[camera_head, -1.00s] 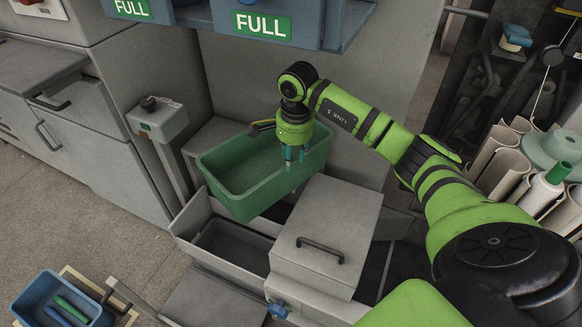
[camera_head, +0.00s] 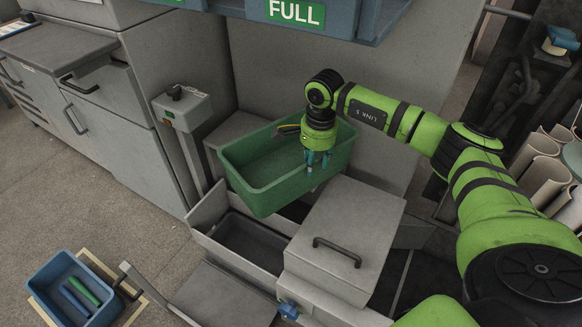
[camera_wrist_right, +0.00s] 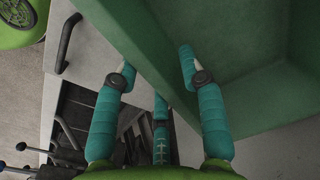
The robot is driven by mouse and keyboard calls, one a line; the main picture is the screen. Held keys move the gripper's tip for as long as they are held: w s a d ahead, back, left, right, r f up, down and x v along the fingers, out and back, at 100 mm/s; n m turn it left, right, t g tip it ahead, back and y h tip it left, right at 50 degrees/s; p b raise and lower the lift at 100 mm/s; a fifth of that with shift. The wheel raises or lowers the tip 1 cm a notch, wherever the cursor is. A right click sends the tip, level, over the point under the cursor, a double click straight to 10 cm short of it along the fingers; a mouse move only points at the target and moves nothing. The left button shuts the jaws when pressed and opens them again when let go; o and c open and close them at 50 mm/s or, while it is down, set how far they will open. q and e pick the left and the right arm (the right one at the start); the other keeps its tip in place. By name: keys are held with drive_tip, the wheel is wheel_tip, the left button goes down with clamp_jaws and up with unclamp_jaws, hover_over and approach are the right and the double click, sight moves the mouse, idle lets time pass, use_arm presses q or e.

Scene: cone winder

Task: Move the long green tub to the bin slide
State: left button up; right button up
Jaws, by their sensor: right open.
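The long green tub (camera_head: 262,190) is open-topped, looks empty and lies slantwise behind the grey open trough (camera_head: 215,236). What supports it is hidden. My right gripper (camera_head: 318,162) points down at the tub's right part, near its front wall. In the right wrist view the gripper (camera_wrist_right: 158,68) has its teal fingers apart, with the wall of the green tub (camera_wrist_right: 150,50) running between them. I cannot tell whether they touch the wall. I cannot tell for certain which part is the bin slide. My left gripper is out of view.
A lidded grey box (camera_head: 345,235) with a dark handle stands right of the trough. A grey post with a control box (camera_head: 182,108) is left of the tub. Blue bins labelled FULL (camera_head: 330,20) hang above. A blue bin (camera_head: 75,290) sits on the floor at lower left.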

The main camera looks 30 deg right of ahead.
sight(309, 185)
drive_tip(key=f, duration=0.4)
drive_tip(key=shift+a, duration=0.25)
drive_tip(key=shift+f, duration=0.15)
clamp_jaws()
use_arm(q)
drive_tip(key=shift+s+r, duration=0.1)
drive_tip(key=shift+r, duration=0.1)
use_arm(e)
drive_tip(key=shift+w, duration=0.15)
drive_tip(key=shift+r, duration=0.25)
